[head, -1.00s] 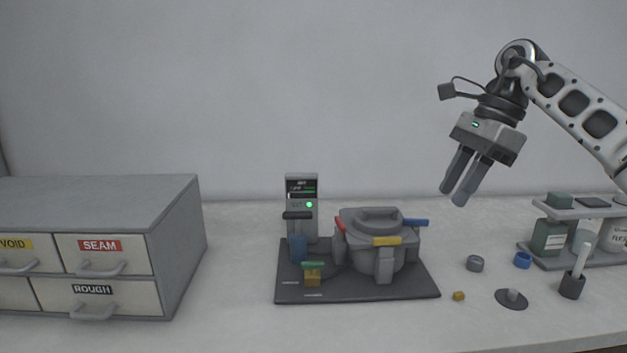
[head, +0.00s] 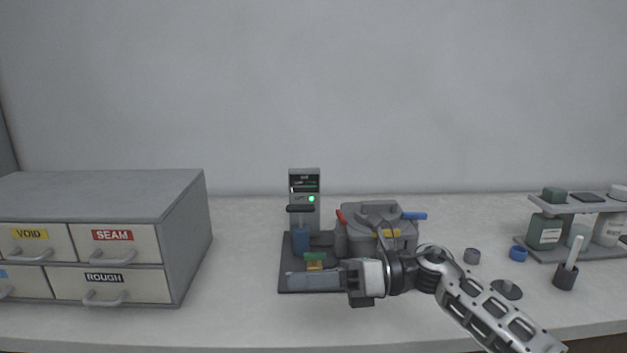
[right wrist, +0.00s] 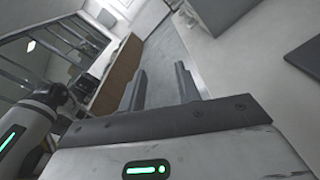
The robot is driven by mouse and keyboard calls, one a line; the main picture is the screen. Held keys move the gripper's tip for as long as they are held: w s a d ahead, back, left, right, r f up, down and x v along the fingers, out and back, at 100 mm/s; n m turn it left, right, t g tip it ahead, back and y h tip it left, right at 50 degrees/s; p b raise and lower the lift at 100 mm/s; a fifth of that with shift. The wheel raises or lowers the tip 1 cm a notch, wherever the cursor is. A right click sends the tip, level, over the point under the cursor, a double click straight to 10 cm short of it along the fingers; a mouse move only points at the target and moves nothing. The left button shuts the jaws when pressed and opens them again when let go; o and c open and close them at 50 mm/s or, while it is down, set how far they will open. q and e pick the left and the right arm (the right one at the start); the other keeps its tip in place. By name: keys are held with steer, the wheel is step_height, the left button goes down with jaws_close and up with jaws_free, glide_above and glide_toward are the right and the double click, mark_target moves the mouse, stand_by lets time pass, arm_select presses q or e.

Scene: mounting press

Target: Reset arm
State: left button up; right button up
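The grey mounting press (head: 350,245) stands on a dark base plate at mid table, with red, yellow and blue handles around its round body and a control post (head: 304,185) with a green light behind it. My right gripper (head: 292,281) lies level in front of the press, fingers pointing left, over the front of the base plate. In the right wrist view its two fingers (right wrist: 160,82) are apart with nothing between them. The arm hides the front right of the press. My left gripper is not seen.
A grey drawer cabinet (head: 112,192) with VOID, SEAM and ROUGH labels stands at left. Table between cabinet and press is clear.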

steer(key=s+d+f+n+t+h, duration=0.35)
steer(key=f+n+t, duration=0.25)
steer(key=n, duration=0.5)
steer(key=s+d+f+n+t+h, duration=0.35)
steer(key=f+n+t, duration=0.2)
steer(key=n, duration=0.55)
steer(key=s+d+f+n+t+h, duration=0.4)
steer(key=f+n, duration=0.3)
steer(key=n, duration=0.4)
steer(key=s+d+f+m+g+h, duration=0.3)
steer(key=s+f+m, duration=0.3)
steer(key=s+f, duration=0.2)
steer(key=shift+s+d+m+g, duration=0.4)
steer(key=shift+s+g, duration=0.05)
steer(key=shift+s, duration=0.55)
steer(key=shift+f, duration=0.1)
